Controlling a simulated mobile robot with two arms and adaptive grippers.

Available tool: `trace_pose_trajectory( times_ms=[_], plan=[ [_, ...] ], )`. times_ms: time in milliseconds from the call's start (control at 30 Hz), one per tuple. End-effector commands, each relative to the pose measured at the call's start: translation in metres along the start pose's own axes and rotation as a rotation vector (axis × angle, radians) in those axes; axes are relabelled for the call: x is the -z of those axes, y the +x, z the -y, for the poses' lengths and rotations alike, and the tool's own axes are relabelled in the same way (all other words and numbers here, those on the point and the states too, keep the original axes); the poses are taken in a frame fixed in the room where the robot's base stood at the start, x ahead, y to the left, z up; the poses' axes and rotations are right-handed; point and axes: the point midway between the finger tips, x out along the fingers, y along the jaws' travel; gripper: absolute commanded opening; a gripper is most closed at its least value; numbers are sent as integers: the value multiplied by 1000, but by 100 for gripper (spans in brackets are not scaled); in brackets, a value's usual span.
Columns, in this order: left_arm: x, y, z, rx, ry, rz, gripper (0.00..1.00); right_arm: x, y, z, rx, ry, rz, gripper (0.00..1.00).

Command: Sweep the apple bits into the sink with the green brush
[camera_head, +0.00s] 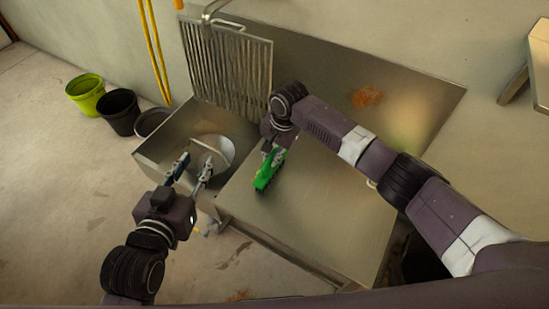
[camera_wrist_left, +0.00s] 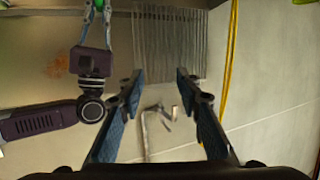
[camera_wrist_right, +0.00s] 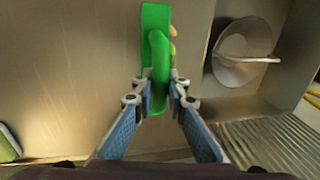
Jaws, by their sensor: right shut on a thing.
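My right gripper (camera_head: 268,148) is shut on the green brush (camera_head: 266,170), held at the steel counter (camera_head: 310,205) near the sink's edge. In the right wrist view the brush (camera_wrist_right: 155,40) stretches away from the fingers (camera_wrist_right: 160,92). Small pale yellow bits, which look like the apple bits (camera_wrist_right: 172,40), show along its right side, partly hidden by it. The steel sink (camera_head: 165,130) lies left of the brush in the head view. My left gripper (camera_head: 190,170) is open and empty over the sink's near side.
A round metal piece (camera_head: 216,149) is in the sink, and a ribbed rack (camera_head: 230,65) stands behind it. Green (camera_head: 86,93) and black (camera_head: 120,110) buckets stand on the floor at left. An orange-brown patch (camera_head: 367,96) marks the back steel panel. Yellow hoses (camera_head: 155,50) hang behind.

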Motion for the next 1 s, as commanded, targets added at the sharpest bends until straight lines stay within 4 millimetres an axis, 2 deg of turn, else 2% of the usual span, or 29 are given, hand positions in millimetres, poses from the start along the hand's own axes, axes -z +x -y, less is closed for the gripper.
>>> trace_pose_trajectory(
  times_ms=[200, 600, 1000],
  plan=[
    [10, 1, -1, -3, 0, -40, 32, 0, 0, 4, 1, -1, 0, 0],
    [10, 1, -2, -4, -1, -51, 32, 0, 1, 7, 1, -1, 0, 0],
    [36, 1, -7, -14, -3, -173, 32, 0, 3, 17, 2, -1, -1, 0]
  ],
)
